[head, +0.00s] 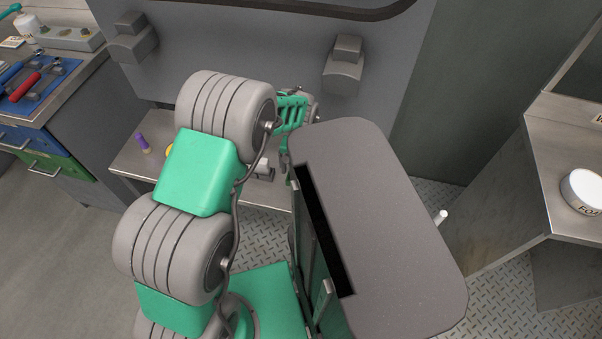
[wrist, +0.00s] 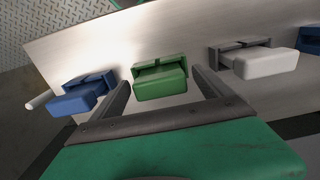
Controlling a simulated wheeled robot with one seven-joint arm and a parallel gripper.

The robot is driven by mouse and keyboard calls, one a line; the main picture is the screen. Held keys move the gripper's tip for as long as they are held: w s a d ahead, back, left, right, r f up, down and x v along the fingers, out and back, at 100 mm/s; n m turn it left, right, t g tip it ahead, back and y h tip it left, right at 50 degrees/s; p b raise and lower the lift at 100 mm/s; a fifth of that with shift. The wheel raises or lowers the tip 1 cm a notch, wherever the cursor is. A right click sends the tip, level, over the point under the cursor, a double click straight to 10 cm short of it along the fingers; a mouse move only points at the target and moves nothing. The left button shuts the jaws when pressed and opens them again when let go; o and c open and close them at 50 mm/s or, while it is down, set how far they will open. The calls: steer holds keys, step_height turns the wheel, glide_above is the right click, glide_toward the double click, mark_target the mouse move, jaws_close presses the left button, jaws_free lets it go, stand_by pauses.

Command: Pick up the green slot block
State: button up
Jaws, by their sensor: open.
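The green slot block (wrist: 160,84) is in the middle of the wrist view, set at a dark green slot piece on a pale metal surface. My gripper (wrist: 160,76) is open, with one dark finger on each side of the green block. The block shows between the fingers; whether they touch it, I cannot tell. In the head view my arm covers much of the scene, and the green block does not show there.
A blue block (wrist: 83,98) lies left of the green one, and a white block (wrist: 264,63) lies to the right. Another blue block (wrist: 310,40) is at the right edge. In the head view a low metal bench (head: 133,165) carries a purple item (head: 143,143).

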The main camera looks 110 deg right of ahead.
steer(key=shift+c, duration=0.4)
steer(key=c, duration=1.4)
steer(key=shift+c, duration=0.2)
steer(key=shift+r, duration=0.1)
